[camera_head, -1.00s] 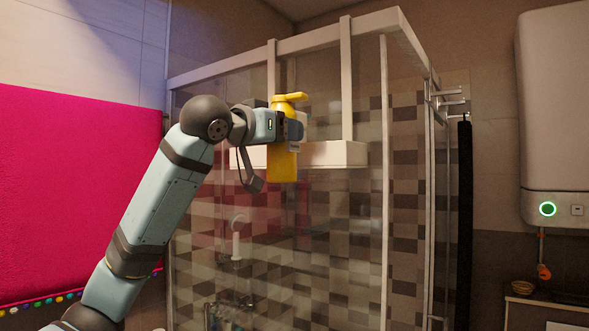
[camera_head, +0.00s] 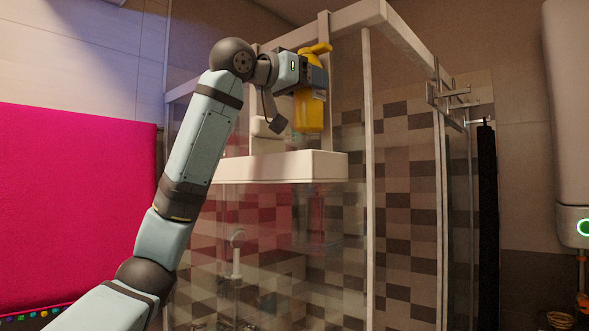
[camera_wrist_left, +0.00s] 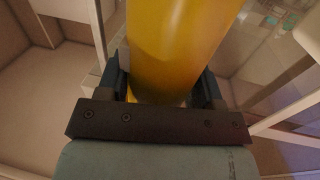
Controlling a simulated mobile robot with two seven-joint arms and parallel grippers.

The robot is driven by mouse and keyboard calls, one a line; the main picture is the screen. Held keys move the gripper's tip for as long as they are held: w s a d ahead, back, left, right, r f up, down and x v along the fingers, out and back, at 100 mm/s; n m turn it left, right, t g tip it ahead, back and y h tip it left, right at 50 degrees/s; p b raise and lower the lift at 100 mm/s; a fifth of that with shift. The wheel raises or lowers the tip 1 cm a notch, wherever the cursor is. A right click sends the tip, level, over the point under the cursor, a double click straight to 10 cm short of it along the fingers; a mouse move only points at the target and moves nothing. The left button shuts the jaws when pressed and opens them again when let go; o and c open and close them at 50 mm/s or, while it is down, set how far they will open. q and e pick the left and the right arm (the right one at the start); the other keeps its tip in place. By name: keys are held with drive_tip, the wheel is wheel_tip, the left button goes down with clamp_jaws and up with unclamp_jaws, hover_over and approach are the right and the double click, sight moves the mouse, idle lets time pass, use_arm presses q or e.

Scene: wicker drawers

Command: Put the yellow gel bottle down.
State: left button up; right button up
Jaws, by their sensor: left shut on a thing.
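The yellow gel bottle (camera_head: 310,112) has a pump head and is upright in the head view. My left gripper (camera_head: 313,77) is shut around its upper body, below the pump. The bottle is in the air, with its base a little above the white shelf (camera_head: 270,168) on the shower enclosure in the picture. Whether it is over the shelf or in front of it is hard to tell. In the left wrist view, the yellow bottle (camera_wrist_left: 182,45) fills the space between the dark fingers (camera_wrist_left: 160,88). My right gripper is not in view.
A pale item (camera_head: 266,128) stands at the shelf, left of the bottle. The glass shower enclosure (camera_head: 368,200) has white frame bars behind the bottle. A pink towel (camera_head: 75,205) hangs at left, a dark towel (camera_head: 487,220) at right. The shelf's right end looks clear.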

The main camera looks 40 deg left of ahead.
sight(296, 127)
use_arm(q)
drive_tip(key=f, duration=0.3)
drive_tip(key=s+a+f, duration=0.1)
drive_tip(key=f, duration=0.1)
drive_tip(key=shift+w+f, duration=0.1)
drive_tip(key=shift+f, duration=0.2)
drive_tip(key=f, duration=0.3)
drive_tip(key=shift+w+d+f, duration=0.1)
drive_tip(key=shift+d+f, duration=0.05)
drive_tip(key=shift+d, duration=0.15)
drive_tip(key=shift+a+f, duration=0.15)
drive_tip(key=shift+a, duration=0.1)
drive_tip(key=shift+d+f, duration=0.1)
drive_tip(key=shift+d, duration=0.1)
drive_tip(key=o, duration=1)
drive_tip(key=shift+a, duration=0.1)
drive_tip(key=shift+o, duration=0.2)
drive_tip(key=b+v, duration=0.2)
drive_tip(key=v, duration=1)
